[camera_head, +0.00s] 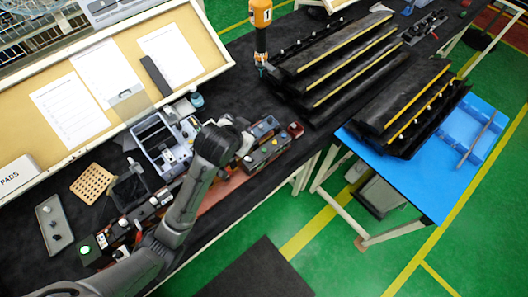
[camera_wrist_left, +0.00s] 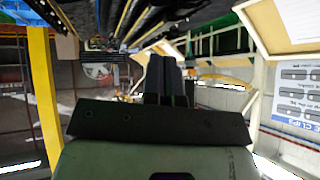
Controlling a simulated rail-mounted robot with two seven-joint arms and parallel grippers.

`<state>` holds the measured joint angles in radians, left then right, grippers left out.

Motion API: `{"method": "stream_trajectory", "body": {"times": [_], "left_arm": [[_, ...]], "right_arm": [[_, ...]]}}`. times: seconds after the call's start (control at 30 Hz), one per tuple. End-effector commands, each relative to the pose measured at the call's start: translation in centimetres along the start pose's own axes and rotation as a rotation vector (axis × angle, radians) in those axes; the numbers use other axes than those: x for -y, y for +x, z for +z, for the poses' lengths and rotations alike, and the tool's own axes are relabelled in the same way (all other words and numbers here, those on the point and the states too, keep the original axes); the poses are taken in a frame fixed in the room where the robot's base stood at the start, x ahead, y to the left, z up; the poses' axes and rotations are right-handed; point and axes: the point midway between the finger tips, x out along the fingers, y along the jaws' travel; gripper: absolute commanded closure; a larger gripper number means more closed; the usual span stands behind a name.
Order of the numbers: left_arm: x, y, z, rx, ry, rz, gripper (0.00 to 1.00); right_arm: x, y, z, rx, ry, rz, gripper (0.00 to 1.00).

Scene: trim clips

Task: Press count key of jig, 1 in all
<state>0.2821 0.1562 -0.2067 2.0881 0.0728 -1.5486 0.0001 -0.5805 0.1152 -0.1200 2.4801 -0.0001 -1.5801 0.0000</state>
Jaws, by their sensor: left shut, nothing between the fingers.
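My left arm comes in from the lower left of the head view and bends over the black bench. Its wrist end is above a row of fixtures (camera_head: 265,152), and the fingers are hard to make out there. In the left wrist view my left gripper (camera_wrist_left: 166,72) is shut and empty, its two dark fingers together. I cannot tell for sure which fixture is the jig, and no count key can be made out. A dark box with a lit green round button (camera_head: 86,250) sits at the lower left of the bench. My right gripper is not in view.
A grey compartment bin (camera_head: 148,133) stands behind my arm. Black stepped racks (camera_head: 335,70) fill the bench's far right. An orange tool (camera_head: 260,14) marked 1 stands upright near them. A blue side table (camera_head: 410,180) is at the right. A tan board (camera_head: 75,68) with papers lines the back.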

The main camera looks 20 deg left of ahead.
Motion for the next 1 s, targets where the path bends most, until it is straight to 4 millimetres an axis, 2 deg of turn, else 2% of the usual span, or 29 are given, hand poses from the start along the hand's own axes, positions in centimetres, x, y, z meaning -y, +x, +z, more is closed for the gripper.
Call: {"method": "stream_trajectory", "body": {"times": [0.03,0.1,0.27,0.37,0.5,0.6,0.8,1.0], "left_arm": [[0.2,2.0,-1.1,0.005,0.0,0.009,1.0],[0.3,4.3,-2.4,0.016,-0.03,0.027,1.0],[0.3,9.8,-3.4,0.063,-0.201,0.074,1.0],[0.0,13.4,-2.1,0.116,-0.378,0.102,1.0],[-0.7,18.3,1.9,0.213,-0.701,0.121,1.0],[-1.0,20.7,4.2,0.26,-0.946,0.118,1.0],[-1.1,23.6,6.7,0.295,-1.429,0.109,1.0],[-1.1,24.2,5.7,0.27,-1.835,0.145,1.0]], "right_arm": [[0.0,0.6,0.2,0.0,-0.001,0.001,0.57],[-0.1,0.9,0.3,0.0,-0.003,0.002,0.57],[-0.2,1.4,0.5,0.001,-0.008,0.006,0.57],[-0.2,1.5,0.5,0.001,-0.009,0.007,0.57],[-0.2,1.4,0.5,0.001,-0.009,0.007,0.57],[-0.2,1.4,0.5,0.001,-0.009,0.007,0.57],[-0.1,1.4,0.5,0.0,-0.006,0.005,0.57],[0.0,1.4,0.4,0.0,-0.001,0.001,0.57]]}}
